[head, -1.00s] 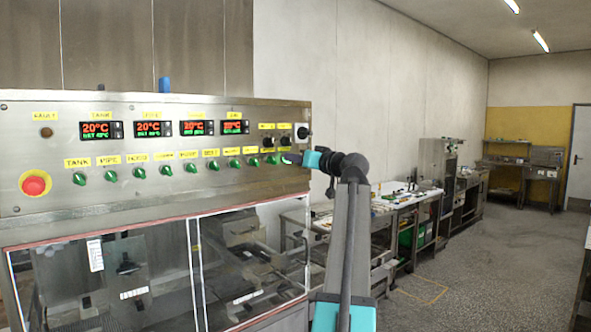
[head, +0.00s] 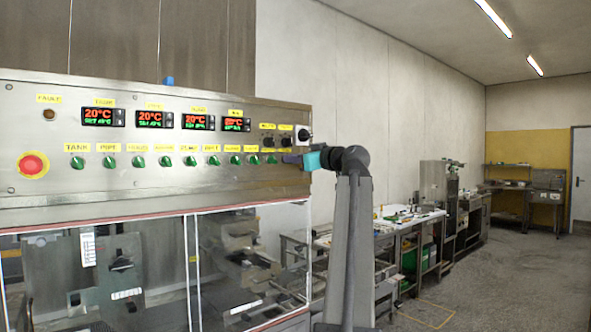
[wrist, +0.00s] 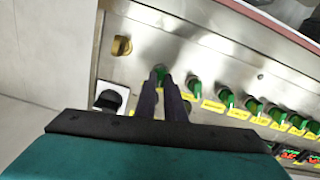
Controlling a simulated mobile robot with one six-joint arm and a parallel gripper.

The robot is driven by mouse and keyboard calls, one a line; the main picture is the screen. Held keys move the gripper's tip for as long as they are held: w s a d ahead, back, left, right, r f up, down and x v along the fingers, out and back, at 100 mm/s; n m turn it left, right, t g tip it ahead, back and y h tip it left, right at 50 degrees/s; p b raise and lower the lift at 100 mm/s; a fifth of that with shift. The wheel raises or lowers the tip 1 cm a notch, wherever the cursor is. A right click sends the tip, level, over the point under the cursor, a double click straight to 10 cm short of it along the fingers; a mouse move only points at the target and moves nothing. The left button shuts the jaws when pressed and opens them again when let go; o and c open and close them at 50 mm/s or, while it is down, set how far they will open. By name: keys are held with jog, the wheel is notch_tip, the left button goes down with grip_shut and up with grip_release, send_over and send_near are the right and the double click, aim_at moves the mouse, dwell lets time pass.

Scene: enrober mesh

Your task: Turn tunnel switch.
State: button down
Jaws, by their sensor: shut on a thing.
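The control panel (head: 60,120) carries a row of green rotary switches with yellow labels. My gripper (head: 285,158) is at the right end of this row in the head view. In the wrist view its two dark fingers (wrist: 162,82) are close together, shut on a green switch (wrist: 160,72) at the end of the row. The fingers hide part of that switch. Its label cannot be read, so I cannot tell from the lettering whether it is the tunnel switch. A neighbouring green switch (wrist: 195,87) stands just right of the fingers in the wrist view.
A red stop button (head: 33,165) is at the panel's far left. Clear guard windows (head: 140,265) lie below. Open floor (head: 470,290) lies right.

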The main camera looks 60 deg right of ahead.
jog(key=n+b, duration=0.3)
jog(key=b, duration=0.2)
jog(key=shift+f+b, duration=0.15)
jog(key=shift+b, duration=0.2)
jog(key=shift+n+b, duration=0.35)
jog(key=shift+n, duration=0.25)
jog(key=c, duration=1.8)
grip_release()
jog(key=shift+c, duration=0.2)
jog(key=b+v, duration=0.1)
jog(key=v, duration=1.2)
jog(key=shift+s+a, duration=0.25)
jog(key=shift+s, duration=0.1)
